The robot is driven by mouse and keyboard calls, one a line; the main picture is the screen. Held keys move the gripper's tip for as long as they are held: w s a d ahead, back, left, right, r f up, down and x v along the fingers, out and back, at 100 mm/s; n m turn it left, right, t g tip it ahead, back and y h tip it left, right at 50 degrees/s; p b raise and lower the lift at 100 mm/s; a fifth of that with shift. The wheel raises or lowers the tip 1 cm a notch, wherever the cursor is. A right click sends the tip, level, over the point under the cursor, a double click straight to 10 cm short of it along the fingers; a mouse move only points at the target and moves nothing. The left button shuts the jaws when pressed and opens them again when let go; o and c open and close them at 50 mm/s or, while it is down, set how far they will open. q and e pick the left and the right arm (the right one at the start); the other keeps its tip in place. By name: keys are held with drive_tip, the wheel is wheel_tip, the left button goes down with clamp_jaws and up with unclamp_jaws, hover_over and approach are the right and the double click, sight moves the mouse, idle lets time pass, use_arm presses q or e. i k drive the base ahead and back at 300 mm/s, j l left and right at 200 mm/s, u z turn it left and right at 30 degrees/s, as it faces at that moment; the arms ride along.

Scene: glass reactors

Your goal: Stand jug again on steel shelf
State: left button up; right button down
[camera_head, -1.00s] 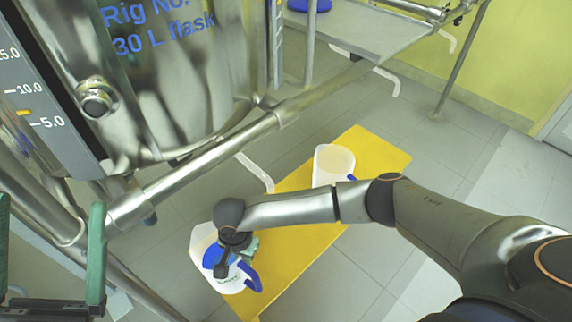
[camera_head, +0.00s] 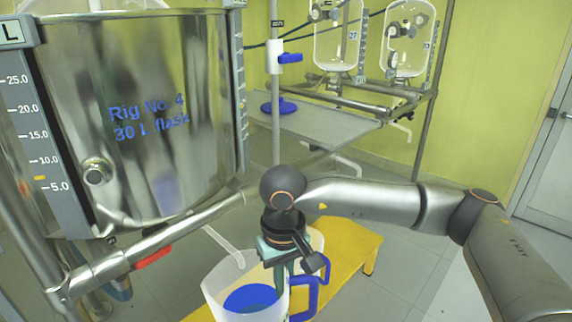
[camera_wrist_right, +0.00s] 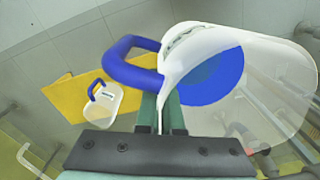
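A white translucent jug (camera_head: 225,286) with a blue handle and a blue surface inside hangs at the bottom of the head view, close to me. My right gripper (camera_head: 285,266) is over its rim. In the right wrist view the green fingers (camera_wrist_right: 170,115) are shut on the jug's wall beside the handle, and the jug (camera_wrist_right: 270,75) fills the upper right. It looks roughly upright and raised above the yellow bench. A steel shelf (camera_head: 325,126) lies behind, right of the big vessel. My left gripper is not in view.
The yellow bench (camera_head: 350,246) stands on the floor; a second white jug (camera_wrist_right: 98,105) is on it. Glass reactors (camera_head: 340,45) hang behind.

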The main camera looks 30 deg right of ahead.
sight(330, 125)
drive_tip(key=i+l, duration=0.1)
drive_tip(key=l, duration=0.5)
drive_tip(key=i+l+u, duration=0.1)
drive_tip(key=l, duration=0.5)
drive_tip(key=i+l, duration=0.1)
drive_tip(key=l, duration=0.5)
drive_tip(key=i+l+u, duration=0.15)
drive_tip(key=l, duration=0.5)
drive_tip(key=k, duration=0.05)
